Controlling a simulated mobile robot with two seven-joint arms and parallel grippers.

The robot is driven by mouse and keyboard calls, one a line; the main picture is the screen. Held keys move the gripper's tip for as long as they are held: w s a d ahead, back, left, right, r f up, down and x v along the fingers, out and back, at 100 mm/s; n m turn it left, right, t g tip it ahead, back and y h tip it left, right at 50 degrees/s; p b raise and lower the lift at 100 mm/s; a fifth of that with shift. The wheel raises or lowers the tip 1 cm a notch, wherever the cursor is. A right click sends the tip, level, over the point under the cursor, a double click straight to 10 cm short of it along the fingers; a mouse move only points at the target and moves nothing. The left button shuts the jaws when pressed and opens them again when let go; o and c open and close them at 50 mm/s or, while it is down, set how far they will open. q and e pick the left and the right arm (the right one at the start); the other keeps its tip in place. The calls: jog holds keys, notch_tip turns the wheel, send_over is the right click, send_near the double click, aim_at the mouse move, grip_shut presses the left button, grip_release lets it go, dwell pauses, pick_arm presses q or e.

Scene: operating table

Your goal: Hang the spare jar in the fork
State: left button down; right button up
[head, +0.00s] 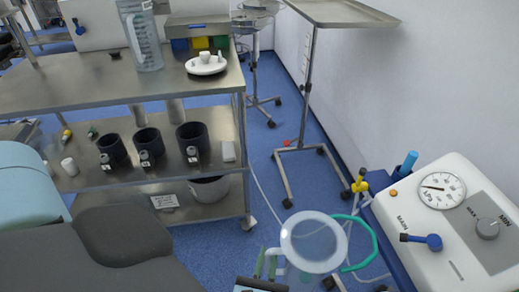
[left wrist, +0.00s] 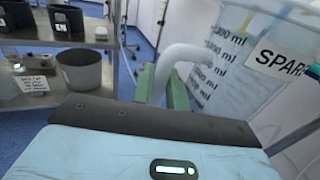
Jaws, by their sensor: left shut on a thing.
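The spare jar (head: 314,243) is a clear, graduated jar seen from above at the bottom centre of the head view. In the left wrist view the jar (left wrist: 235,60) shows ml marks and a label reading "SPAR", cut off by the frame edge. My left gripper (head: 272,264) is shut on its pale handle (left wrist: 185,55), with green fingers on either side of it. The jar hangs beside the gripper, in front of the suction unit (head: 440,225). I cannot make out the fork clearly. My right gripper is not in view.
A green hose (head: 372,245) curves close to the jar's right side. A yellow fitting (head: 359,183) stands behind it. A steel trolley (head: 110,92) with dark pots is at the left. A stand (head: 301,120) is behind, with open blue floor around it.

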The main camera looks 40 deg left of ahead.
aim_at(305, 244)
pick_arm(q)
jog(key=shift+w+d+f+b, duration=0.1)
jog(key=shift+w+d+b, duration=0.1)
jog(key=shift+w+d, duration=0.85)
jog(key=shift+w+d+b, duration=0.25)
jog(key=shift+w+d, duration=0.5)
jog(key=shift+w, duration=0.5)
jog(key=shift+w+d+f+b, duration=0.1)
jog(key=shift+w+d+b, duration=0.1)
jog(key=shift+w+d, duration=0.85)
jog(key=shift+w+a+f+b, duration=0.1)
jog(key=shift+w+f+b, duration=0.05)
jog(key=shift+f+b, duration=0.55)
jog(key=shift+b, duration=0.15)
jog(key=c, duration=1.3)
grip_release()
jog(key=shift+f, duration=0.1)
